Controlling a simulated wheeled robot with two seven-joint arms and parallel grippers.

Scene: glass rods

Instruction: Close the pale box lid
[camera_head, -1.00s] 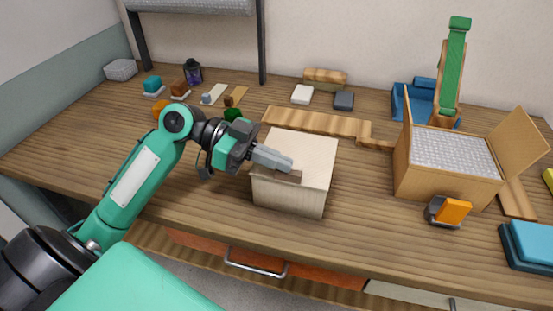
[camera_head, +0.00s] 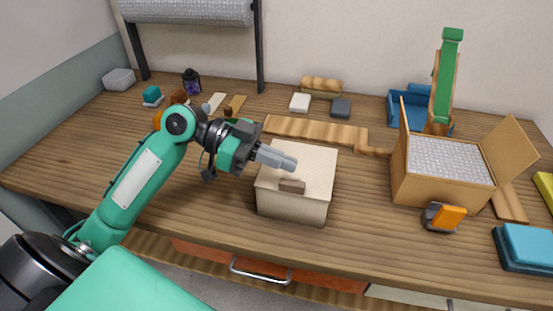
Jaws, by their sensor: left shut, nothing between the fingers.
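The pale box (camera_head: 290,208) stands on the wooden table in the middle of the view. Its pale lid (camera_head: 315,160) lies across the top and looks flat and shut; I see no clear gap along the front edge. A small brown tab (camera_head: 292,186) sits at the lid's front edge. My left gripper (camera_head: 292,162) is shut and empty, its fingertips over the lid just behind the tab. I cannot tell whether they touch the lid. The gripper hides the lid's back left part. My right gripper is not in view.
An open wooden box (camera_head: 440,185) with grey padding stands at the right. An orange and grey object (camera_head: 443,217) lies before it, and blue stacked items (camera_head: 525,247) at the far right. A wooden strip (camera_head: 315,130) lies behind the pale box.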

